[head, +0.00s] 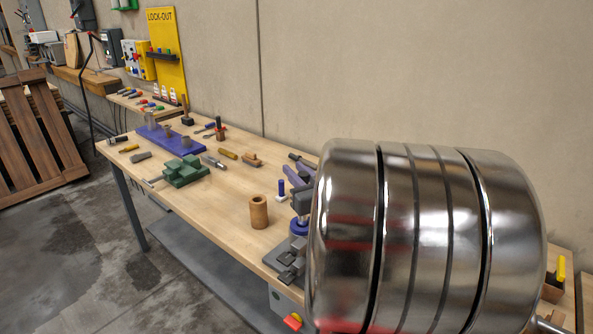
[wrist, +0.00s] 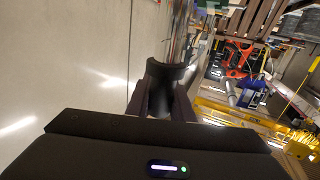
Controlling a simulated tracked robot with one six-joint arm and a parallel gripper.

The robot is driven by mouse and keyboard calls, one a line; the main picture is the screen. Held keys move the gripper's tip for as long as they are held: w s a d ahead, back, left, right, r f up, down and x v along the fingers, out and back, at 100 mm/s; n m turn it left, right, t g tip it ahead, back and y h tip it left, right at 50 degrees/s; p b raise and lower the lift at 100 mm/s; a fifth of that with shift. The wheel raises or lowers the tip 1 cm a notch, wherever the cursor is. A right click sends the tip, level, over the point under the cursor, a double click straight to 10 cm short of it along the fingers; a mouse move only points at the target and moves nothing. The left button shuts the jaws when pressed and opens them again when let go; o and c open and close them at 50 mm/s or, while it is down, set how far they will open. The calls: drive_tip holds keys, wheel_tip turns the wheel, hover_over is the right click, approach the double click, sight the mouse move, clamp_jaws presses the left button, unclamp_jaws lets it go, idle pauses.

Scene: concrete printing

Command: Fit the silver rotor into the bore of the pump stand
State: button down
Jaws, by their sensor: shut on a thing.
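My gripper (wrist: 165,92) shows in the wrist view, its dark fingers shut on a dark round thing (wrist: 165,72) with a curved upper edge. Its colour is in shadow, so I cannot tell for sure that it is the silver rotor. My gripper is not seen in the head view. The pump stand is not clearly identifiable there. A purple base with short posts (head: 158,136) stands at the bench's far end. A device with a blue-purple ring (head: 299,227) stands near the bench's front edge, partly hidden by a large shiny silver cylinder, which may be part of my arm.
The wooden bench (head: 225,188) runs along the concrete wall. It bears a green vice (head: 184,172), a brown cylinder (head: 258,211) and several hand tools. A yellow lock-out board (head: 166,50) is behind. The floor at left is open, with a wooden pallet (head: 38,130) beyond.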

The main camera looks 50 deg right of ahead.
wheel_tip(320, 180, down, 7)
drive_tip(key=shift+f, duration=0.15)
idle(3.9)
